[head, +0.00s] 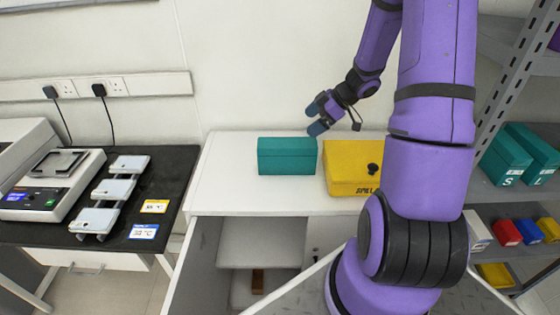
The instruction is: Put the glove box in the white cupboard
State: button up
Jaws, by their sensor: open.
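A teal box (287,157), which I take as the glove box, sits on top of the white cupboard (228,160). The cupboard's front is open on the left, showing a grey interior with a pale shelf (262,254). My gripper (316,119) is open and empty above and slightly right of the teal box, apart from it. My arm hides part of the cupboard's right side.
A yellow spill box (350,168) stands close right of the teal box. A grey rack (488,190) at right holds teal boxes (505,158) marked S and L. A black-topped bench (175,175) with a scale (52,180) is at left. The cupboard top's left end is clear.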

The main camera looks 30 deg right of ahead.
aim_at(288, 142)
jog(key=shift+s+a+f, duration=0.2)
jog(key=shift+f, duration=0.15)
jog(key=x, duration=1)
jog(key=shift+a+f, duration=0.15)
jog(key=shift+a, duration=0.3)
jog(key=shift+c, duration=0.5)
jog(key=c, duration=1.7)
jog(key=shift+o, duration=0.2)
jog(key=shift+r, duration=5.05)
